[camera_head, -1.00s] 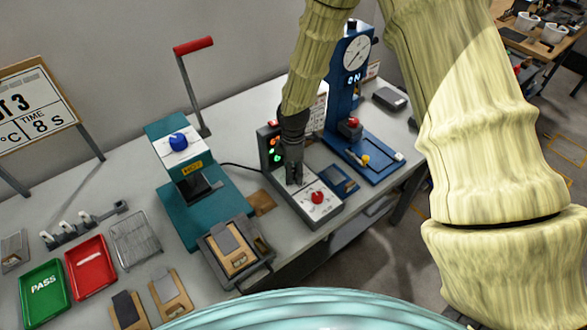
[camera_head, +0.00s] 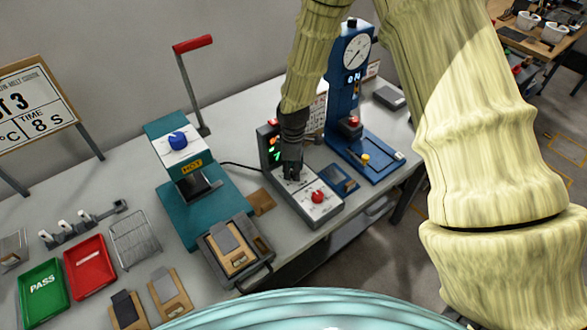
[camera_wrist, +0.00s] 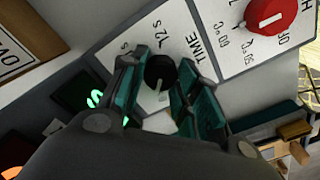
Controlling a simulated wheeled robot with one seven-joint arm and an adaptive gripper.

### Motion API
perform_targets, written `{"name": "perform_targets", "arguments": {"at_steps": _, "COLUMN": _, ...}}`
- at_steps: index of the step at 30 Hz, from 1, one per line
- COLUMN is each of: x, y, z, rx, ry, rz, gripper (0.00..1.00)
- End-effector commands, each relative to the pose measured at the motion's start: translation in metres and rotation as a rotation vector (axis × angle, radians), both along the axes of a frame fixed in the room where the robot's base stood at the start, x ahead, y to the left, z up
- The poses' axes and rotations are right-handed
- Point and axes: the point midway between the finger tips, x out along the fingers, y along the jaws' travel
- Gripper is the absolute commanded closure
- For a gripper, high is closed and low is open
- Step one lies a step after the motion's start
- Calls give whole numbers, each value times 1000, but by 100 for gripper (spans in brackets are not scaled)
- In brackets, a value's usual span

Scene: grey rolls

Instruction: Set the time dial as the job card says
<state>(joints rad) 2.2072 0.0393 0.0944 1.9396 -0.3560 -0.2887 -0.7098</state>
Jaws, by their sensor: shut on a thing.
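The job card (camera_head: 38,105) stands on the left in the head view; it shows TIME 8 s and a °C entry cut off by the frame edge. The control box (camera_head: 330,208) sits on the bench. Its black time dial (camera_wrist: 160,70) shows in the wrist view, beside the printed word TIME and a 12 s mark. My gripper (camera_head: 292,176) points down over the box; in the wrist view its teal fingers (camera_wrist: 165,92) are shut on the dial. A pale pointer shows on the dial, but the mark it faces is hidden. A green display (camera_wrist: 95,98) is partly visible.
A red temperature knob (camera_wrist: 265,14) is close beside the gripper. The teal press (camera_head: 190,180) with a blue knob and a HOT label stands left of the box. The blue gauge stand (camera_head: 350,110) is close on the right. Trays lie at the left.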

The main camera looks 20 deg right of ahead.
Motion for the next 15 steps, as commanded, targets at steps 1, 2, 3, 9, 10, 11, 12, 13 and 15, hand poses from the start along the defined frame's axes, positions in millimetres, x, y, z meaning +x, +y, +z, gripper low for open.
{"name": "perform_targets", "arguments": {"at_steps": 1, "x": 1, "y": 0, "z": 0, "rx": -1, "ry": -1, "rz": -40, "gripper": 92}}
{"name": "perform_targets", "arguments": {"at_steps": 2, "x": 1, "y": 0, "z": 0, "rx": -1, "ry": -1, "rz": -69, "gripper": 92}}
{"name": "perform_targets", "arguments": {"at_steps": 3, "x": 1, "y": 0, "z": 0, "rx": -1, "ry": -1, "rz": -108, "gripper": 92}}
{"name": "perform_targets", "arguments": {"at_steps": 9, "x": 1, "y": -1, "z": 0, "rx": -1, "ry": -2, "rz": -298, "gripper": 92}}
{"name": "perform_targets", "arguments": {"at_steps": 10, "x": 1, "y": -1, "z": 0, "rx": -1, "ry": -2, "rz": -326, "gripper": 92}}
{"name": "perform_targets", "arguments": {"at_steps": 11, "x": 1, "y": -1, "z": 0, "rx": -1, "ry": -2, "rz": -353, "gripper": 92}}
{"name": "perform_targets", "arguments": {"at_steps": 12, "x": 1, "y": -1, "z": 0, "rx": -1, "ry": -2, "rz": -390, "gripper": 92}}
{"name": "perform_targets", "arguments": {"at_steps": 13, "x": 1, "y": -1, "z": 0, "rx": 0, "ry": -2, "rz": -416, "gripper": 92}}
{"name": "perform_targets", "arguments": {"at_steps": 15, "x": 2, "y": -1, "z": 0, "rx": 0, "ry": -1, "rz": -476, "gripper": 92}}
